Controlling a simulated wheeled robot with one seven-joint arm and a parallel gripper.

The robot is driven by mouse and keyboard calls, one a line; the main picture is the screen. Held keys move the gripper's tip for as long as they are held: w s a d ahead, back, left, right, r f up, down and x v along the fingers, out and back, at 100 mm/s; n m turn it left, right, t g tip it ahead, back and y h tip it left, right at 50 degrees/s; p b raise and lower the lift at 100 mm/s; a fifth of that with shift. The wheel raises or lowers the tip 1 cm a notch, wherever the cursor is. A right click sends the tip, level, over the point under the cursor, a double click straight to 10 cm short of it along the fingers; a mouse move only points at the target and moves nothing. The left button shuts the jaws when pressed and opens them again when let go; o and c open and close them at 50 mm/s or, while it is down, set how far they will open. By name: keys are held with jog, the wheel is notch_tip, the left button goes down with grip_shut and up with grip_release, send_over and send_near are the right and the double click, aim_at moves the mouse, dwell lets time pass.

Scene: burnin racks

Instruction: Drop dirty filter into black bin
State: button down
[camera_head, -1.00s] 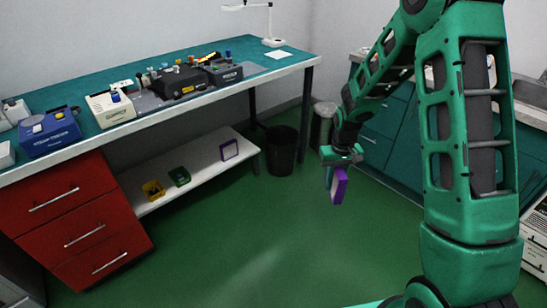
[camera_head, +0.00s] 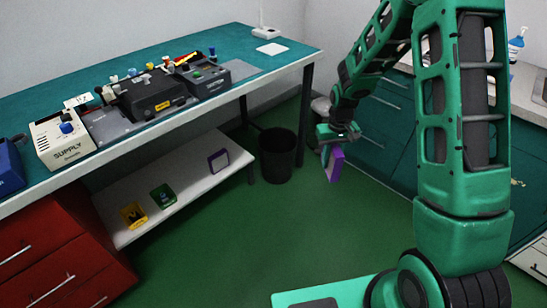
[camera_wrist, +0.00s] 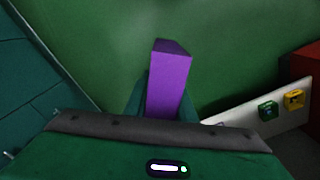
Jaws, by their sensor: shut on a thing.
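My gripper (camera_head: 330,148) is shut on a purple-framed filter (camera_head: 336,164), which hangs below it in the air over the green floor. The filter's purple edge (camera_wrist: 168,82) also shows in the wrist view, between my gripper's fingers. The black bin (camera_head: 277,155) stands on the floor by the right end of the workbench, to the left of the held filter in the head view. The filter is apart from the bin. The bin's inside is dark and I cannot see what is in it. The bin does not show in the wrist view.
Another purple-framed filter (camera_head: 218,160) stands on the white low shelf (camera_head: 190,193), with a green item (camera_head: 162,197) and a yellow item (camera_head: 134,214). The workbench (camera_head: 240,65) holds a power supply (camera_head: 62,138) and black devices. Teal cabinets (camera_head: 385,140) stand at the right. The floor between is clear.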

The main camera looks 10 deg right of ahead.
jog(key=shift+w, duration=0.55)
jog(key=shift+a, duration=0.15)
jog(key=shift+w, duration=0.1)
